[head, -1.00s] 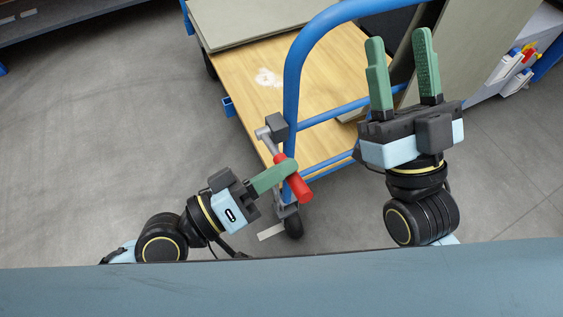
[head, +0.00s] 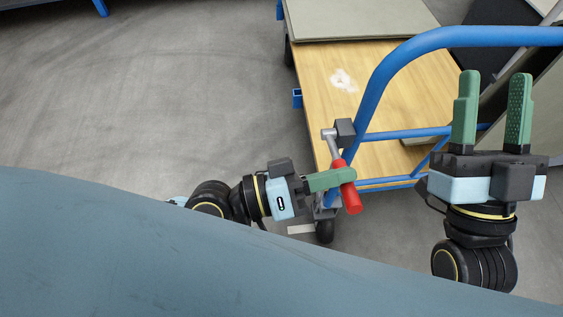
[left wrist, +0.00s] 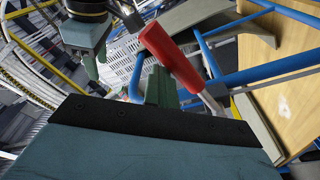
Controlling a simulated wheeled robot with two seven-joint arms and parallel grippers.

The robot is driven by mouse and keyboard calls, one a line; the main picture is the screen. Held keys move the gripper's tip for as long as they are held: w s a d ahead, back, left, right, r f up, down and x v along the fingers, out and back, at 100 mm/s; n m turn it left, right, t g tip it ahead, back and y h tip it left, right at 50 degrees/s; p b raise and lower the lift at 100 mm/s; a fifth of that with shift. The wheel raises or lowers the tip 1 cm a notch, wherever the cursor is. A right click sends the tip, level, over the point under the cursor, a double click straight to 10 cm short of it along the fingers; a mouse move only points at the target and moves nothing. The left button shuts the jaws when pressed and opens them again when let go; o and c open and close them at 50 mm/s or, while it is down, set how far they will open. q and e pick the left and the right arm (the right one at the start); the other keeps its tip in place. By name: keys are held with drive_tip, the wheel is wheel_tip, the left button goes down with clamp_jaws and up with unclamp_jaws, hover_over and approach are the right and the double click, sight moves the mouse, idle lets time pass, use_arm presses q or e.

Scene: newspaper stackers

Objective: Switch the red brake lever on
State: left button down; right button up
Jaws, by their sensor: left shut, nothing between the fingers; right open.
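The red brake lever (head: 350,188) is a red grip on a grey metal arm at the near corner of the blue-framed cart (head: 375,85). In the left wrist view the red grip (left wrist: 171,55) tilts across the upper middle. My left gripper (head: 350,174) is shut with nothing between its fingers. Its green fingertips are at the red grip and overlap it in the head view; I cannot tell whether they touch. My right gripper (head: 491,100) is open and empty, fingers pointing up the picture, to the right of the lever, over the cart's handle side.
The cart has a wooden deck (head: 330,70) with a grey-green board (head: 360,18) on it. A black caster wheel (head: 325,232) is below the lever. Grey floor (head: 150,110) left of the cart is clear. My blue body fills the lower left.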

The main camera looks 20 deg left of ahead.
drive_tip(key=w+f+g+h+p, duration=0.2)
drive_tip(key=w+f+g+p, duration=0.1)
drive_tip(key=f+g, duration=0.3)
use_arm(q)
drive_tip(key=s+a+r+b, duration=0.2)
drive_tip(key=s+a+b, duration=0.1)
drive_tip(key=a, duration=0.5)
drive_tip(key=shift+a+r+b, duration=0.15)
drive_tip(key=shift+a+b, duration=0.2)
drive_tip(key=shift+b, duration=0.2)
use_arm(e)
drive_tip(key=s+r+t+y, duration=0.2)
drive_tip(key=s+r+t, duration=0.1)
drive_tip(key=r+t, duration=0.3)
drive_tip(key=shift+s+d+r+t, duration=0.2)
drive_tip(key=shift+s+r+t, duration=0.1)
drive_tip(key=shift+t, duration=0.3)
